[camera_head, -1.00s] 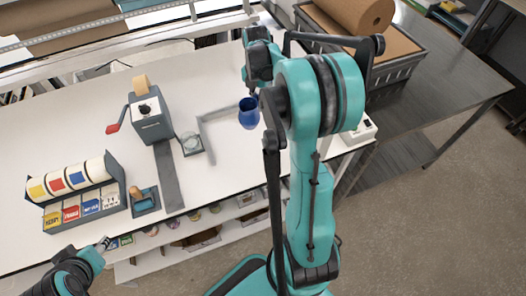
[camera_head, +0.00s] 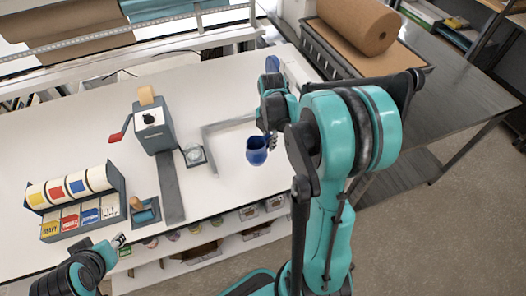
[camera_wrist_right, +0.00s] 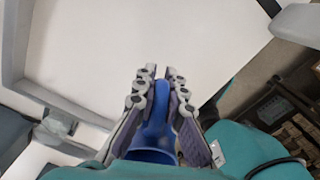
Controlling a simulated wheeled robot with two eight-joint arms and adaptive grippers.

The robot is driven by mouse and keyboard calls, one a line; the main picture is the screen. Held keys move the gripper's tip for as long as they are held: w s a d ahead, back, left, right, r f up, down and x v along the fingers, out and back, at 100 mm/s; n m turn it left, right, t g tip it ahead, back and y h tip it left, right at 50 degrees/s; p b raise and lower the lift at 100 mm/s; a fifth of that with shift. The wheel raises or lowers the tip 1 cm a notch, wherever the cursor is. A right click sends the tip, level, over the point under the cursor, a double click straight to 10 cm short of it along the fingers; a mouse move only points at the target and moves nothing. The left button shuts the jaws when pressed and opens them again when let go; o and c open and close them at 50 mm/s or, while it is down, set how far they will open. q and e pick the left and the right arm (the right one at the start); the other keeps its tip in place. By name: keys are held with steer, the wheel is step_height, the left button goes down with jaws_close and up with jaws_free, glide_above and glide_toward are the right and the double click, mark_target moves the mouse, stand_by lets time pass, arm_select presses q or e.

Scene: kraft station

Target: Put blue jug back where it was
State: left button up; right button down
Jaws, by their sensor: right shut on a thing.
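The blue jug (camera_head: 257,154) is over the right part of the white table in the head view, near its front edge. My right gripper (camera_head: 271,142) is shut on it. In the right wrist view, the fingers of the right gripper (camera_wrist_right: 160,75) are on both sides of the blue jug (camera_wrist_right: 152,128), whose wide part shows at the bottom. I cannot tell whether the jug touches the table. My left gripper (camera_head: 118,241) is at the table's front edge at lower left, away from the jug; its finger opening is too small to tell.
A grey angled frame (camera_head: 207,143) lies left of the jug. A clear glass (camera_head: 193,154) stands on a small dark base beside a grey dispenser (camera_head: 152,127). A label roll rack (camera_head: 80,200) is at the left. A brown paper roll (camera_head: 358,25) lies at the back right.

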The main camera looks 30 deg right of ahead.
steer(key=shift+w+a+f, duration=0.25)
steer(key=shift+w+f, duration=0.15)
steer(key=shift+w, duration=0.2)
steer(key=shift+w+a+f, duration=0.25)
steer(key=shift+w+f, duration=0.1)
steer(key=shift+w, duration=0.2)
steer(key=shift+f+b, duration=0.55)
steer(key=shift+f, duration=1.45)
steer(key=c, duration=2)
jaws_free()
steer(key=shift+f, duration=0.15)
steer(key=shift+c, duration=0.2)
steer(key=o, duration=0.4)
